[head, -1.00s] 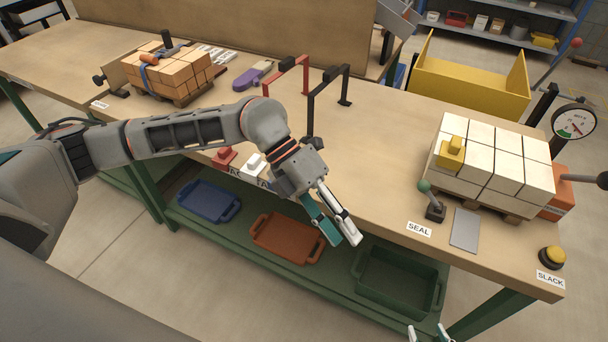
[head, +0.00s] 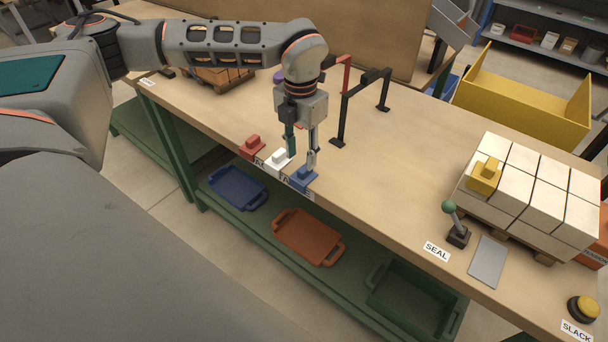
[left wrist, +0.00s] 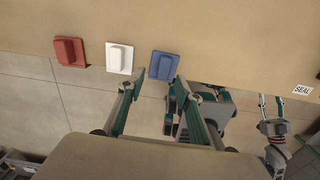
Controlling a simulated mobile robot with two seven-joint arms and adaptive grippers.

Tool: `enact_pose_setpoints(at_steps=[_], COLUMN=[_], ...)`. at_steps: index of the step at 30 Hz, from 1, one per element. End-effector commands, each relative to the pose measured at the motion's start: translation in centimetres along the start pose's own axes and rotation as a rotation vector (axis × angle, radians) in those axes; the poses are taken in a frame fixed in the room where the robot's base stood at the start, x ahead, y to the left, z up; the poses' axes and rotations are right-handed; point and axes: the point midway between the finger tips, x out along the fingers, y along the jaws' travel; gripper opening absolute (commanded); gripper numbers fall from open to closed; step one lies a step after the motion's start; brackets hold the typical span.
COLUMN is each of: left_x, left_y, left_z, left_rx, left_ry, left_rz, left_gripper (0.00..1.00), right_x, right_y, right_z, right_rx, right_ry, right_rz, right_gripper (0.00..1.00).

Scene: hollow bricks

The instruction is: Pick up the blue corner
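The blue corner (head: 303,179) lies at the front edge of the bench, right of the white corner (head: 278,160) and the red corner (head: 252,146). It also shows in the left wrist view (left wrist: 163,66), just beyond the fingertips and nearer the right-hand one. My left gripper (head: 301,158) points down close to the blue corner, open and empty, its fingers apart. In the head view a finger overlaps the corner's far side; I cannot tell whether they touch. My right gripper is out of the head view; in the left wrist view it (left wrist: 271,101) appears open, away from the corners.
A black frame (head: 362,100) stands on the bench behind my left gripper. A pallet of white bricks (head: 530,200) with a yellow corner (head: 485,175) on top, and a green-knobbed lever (head: 456,230), are to the right. The bench between is clear. Trays sit on the shelf below.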

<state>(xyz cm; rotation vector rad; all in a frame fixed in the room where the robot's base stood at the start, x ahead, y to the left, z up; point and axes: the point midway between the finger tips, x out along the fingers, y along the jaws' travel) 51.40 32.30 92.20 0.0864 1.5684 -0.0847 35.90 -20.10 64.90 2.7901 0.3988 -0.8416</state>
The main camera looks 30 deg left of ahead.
Motion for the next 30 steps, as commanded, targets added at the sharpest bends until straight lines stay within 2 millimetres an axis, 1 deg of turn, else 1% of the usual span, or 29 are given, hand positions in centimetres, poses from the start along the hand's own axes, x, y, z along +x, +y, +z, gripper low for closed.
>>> enact_pose_setpoints(at_steps=[1, 6, 9, 17, 18, 20, 21, 22, 30], left_x=[0.8, 3.2, 4.0, 4.3, 4.3, 4.3, 4.3, 4.3, 4.2], left_y=[-0.2, -0.5, -0.6, -0.6, -0.6, -0.6, -0.6, -0.6, -0.6], left_z=[-0.1, -0.1, -0.1, -0.1, -0.1, -0.1, -0.1, -0.1, -0.1], left_rx=[0.001, 0.000, 0.000, 0.001, 0.001, 0.001, 0.001, 0.001, 0.001], left_ry=[0.004, 0.003, 0.002, 0.000, 0.000, 0.000, 0.001, 0.001, 0.000], left_rz=[0.000, 0.000, -0.001, -0.002, -0.002, -0.002, -0.002, -0.002, -0.002], left_gripper=[0.35, 0.35, 0.35, 0.35, 0.30, 0.14, 0.04, 0.00, 0.00], right_x=[0.0, -0.1, 0.0, -0.1, -0.1, -0.1, -0.1, -0.1, 0.0], right_y=[0.0, 0.0, 0.0, 0.0, 0.0, 0.0, 0.0, 0.0, 0.0], right_z=[-0.1, -0.1, -0.1, -0.1, -0.1, -0.1, -0.1, -0.1, 0.0], right_rx=[0.000, 0.000, 0.000, 0.000, 0.000, 0.000, 0.000, 0.000, 0.000], right_ry=[0.000, 0.000, 0.000, 0.000, 0.000, 0.000, 0.000, 0.000, 0.000], right_rz=[0.000, 0.000, 0.000, 0.000, 0.000, 0.000, 0.000, 0.000, 0.000], right_gripper=[0.40, 0.40, 0.40, 0.40, 0.40, 0.40, 0.40, 0.40, 0.40])
